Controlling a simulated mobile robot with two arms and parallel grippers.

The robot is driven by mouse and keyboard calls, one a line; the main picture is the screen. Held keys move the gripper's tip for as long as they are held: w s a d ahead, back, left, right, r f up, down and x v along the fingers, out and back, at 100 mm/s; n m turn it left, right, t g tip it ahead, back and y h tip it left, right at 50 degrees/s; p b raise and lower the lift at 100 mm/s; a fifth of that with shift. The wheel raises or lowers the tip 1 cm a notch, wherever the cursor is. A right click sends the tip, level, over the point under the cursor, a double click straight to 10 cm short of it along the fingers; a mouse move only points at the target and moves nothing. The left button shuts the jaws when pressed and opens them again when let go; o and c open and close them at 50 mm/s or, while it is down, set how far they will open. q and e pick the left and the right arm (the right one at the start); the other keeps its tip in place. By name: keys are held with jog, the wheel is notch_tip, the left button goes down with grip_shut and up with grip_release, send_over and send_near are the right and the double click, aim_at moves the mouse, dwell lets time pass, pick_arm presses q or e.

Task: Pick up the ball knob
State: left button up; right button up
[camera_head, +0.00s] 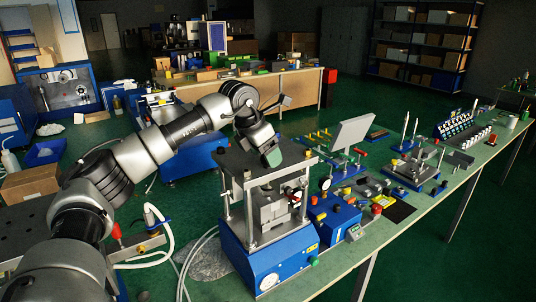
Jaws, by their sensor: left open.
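No ball knob can be picked out with certainty; several small red knobs are in view. One red knob (116,232) stands on a post at the left, and another red knob (376,209) is on the bench right of the press. My left arm comes in from the left and bends down over the press (268,225). My left gripper (271,156), with a pale green tip, is above the press's top plate and open. Its fingers are small and partly hidden, and nothing is seen between them. My right gripper is not in view.
The press has a blue base (270,268), posts and a top plate. A blue control box (335,222), a tilted grey panel (354,134) and fixtures crowd the bench to the right. White hoses (165,240) hang left of the press. Bare green bench top shows along the front edge.

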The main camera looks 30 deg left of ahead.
pick_arm(q)
jog(key=shift+x, duration=0.75)
jog(key=c, duration=1)
jog(key=shift+r, duration=0.15)
